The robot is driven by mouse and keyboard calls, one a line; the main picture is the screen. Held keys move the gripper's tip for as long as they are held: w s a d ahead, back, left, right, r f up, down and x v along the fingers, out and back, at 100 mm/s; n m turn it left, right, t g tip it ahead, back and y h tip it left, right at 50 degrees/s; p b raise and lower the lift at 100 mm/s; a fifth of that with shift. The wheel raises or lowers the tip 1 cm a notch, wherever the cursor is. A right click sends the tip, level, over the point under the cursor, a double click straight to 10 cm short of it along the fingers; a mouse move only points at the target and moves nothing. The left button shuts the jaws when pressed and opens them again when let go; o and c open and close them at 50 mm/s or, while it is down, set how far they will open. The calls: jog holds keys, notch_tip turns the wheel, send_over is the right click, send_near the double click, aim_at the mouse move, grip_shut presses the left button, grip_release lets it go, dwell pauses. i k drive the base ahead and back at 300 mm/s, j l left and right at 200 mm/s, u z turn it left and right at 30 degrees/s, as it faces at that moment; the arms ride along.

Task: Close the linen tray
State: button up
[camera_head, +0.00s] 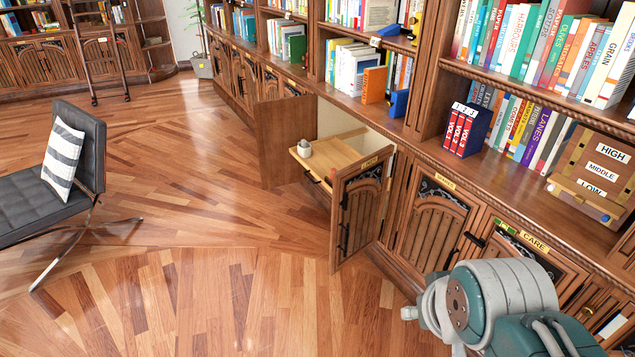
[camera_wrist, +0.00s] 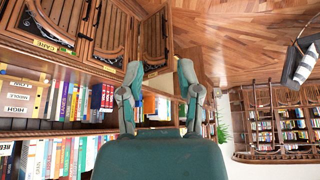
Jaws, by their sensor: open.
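The linen tray (camera_head: 336,156) is a light wooden pull-out board in the head view, extended out of an open cabinet compartment. A small whitish pot (camera_head: 304,149) sits near its front left corner. A dark handle (camera_head: 312,177) shows on its front edge. The open right cabinet door (camera_head: 358,212) stands out beside the tray and hides part of its right side. My gripper (camera_wrist: 160,72) shows in the wrist view with its two fingers spread apart and nothing held. It is apart from the tray; the head view shows only my arm at lower right.
The left cabinet door (camera_head: 286,139) also stands open. A dark chair (camera_head: 50,170) stands at left. The wooden floor (camera_head: 200,230) between is clear.

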aim_at(328, 153)
jog(key=i+j, duration=0.25)
jog(key=j, duration=0.15)
jog(key=i+z, duration=0.15)
jog(key=i, duration=2.15)
